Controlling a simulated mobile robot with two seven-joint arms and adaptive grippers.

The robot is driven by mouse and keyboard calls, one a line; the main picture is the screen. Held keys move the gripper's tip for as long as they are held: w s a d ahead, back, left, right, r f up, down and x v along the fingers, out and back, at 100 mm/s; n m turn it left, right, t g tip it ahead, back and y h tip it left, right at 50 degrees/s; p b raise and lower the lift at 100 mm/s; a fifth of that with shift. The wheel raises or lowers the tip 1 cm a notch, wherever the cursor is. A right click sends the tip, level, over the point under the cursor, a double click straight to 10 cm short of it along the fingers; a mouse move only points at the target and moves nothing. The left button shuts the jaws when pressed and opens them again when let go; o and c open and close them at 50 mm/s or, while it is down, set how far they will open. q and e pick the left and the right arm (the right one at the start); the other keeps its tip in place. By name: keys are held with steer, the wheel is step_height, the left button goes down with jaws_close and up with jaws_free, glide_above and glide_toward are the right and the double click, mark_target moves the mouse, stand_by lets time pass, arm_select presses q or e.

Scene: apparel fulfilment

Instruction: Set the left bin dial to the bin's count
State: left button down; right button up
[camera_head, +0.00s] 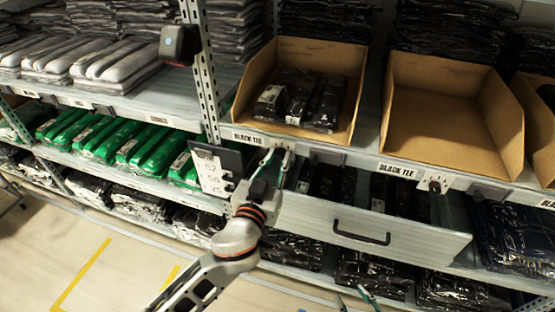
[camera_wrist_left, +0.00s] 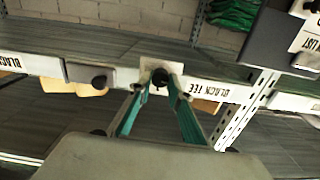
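The left bin (camera_head: 350,55) is an open cardboard bin labelled BLACK TEE. Several dark bagged packages (camera_head: 328,103) lie in it; overlap makes the exact count unclear. Its dial, a small dark knob on a light plate (camera_wrist_left: 160,76), is on the shelf edge below the bin. My left gripper (camera_head: 277,156) is at this dial. In the left wrist view its two fingertips (camera_wrist_left: 162,80) stand apart, one on each side of the knob; contact cannot be made out. My right gripper (camera_head: 354,296) shows only its fingertips at the bottom edge, apart and empty.
Another BLACK TEE bin (camera_head: 440,105) to the right is empty, with its own dial (camera_head: 435,186) below. A grey drawer front with a dark handle (camera_head: 361,232) juts out below the shelf. A dark panel with a white card (camera_head: 210,168) hangs by the upright, close left of my left gripper.

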arm_select(q)
steer(key=shift+r+m, duration=0.1)
steer(key=shift+m, duration=0.3)
steer(key=m+p, duration=0.1)
steer(key=m, duration=0.1)
steer(key=shift+m, duration=0.3)
steer(key=shift+m+p, duration=0.75)
steer(key=shift+m, duration=1.15)
steer(key=c, duration=1.9)
jaws_free()
steer(key=shift+s, duration=0.1)
